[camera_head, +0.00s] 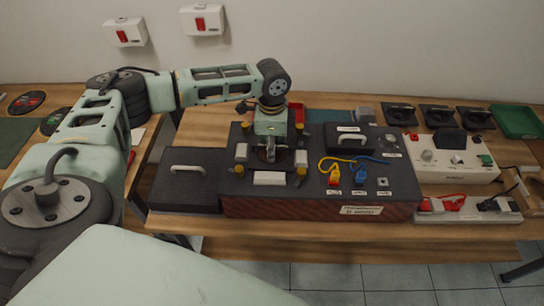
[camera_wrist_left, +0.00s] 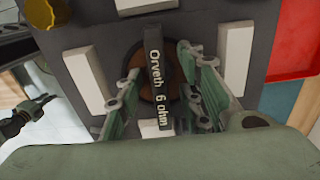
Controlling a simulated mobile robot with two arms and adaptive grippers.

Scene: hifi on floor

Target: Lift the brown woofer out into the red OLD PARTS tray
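The brown woofer (camera_wrist_left: 173,82) sits in the dark top of the wooden cabinet (camera_head: 320,208), with a black bar labelled "Orveth 6 ohm" (camera_wrist_left: 157,75) across it. White blocks surround it. In the head view my left gripper (camera_head: 270,156) comes down over the woofer and mostly hides it. In the left wrist view its two fingers (camera_wrist_left: 162,100) are apart, one on each side of the bar, with no clear grip on it. A red tray (camera_wrist_left: 295,42) lies at upper right there; in the head view a red part (camera_head: 297,110) shows behind the gripper. My right gripper is not in view.
A dark panel with a handle (camera_head: 188,182) lies left of the cabinet. A white tester (camera_head: 450,160) and a green tray (camera_head: 518,121) stand further right.

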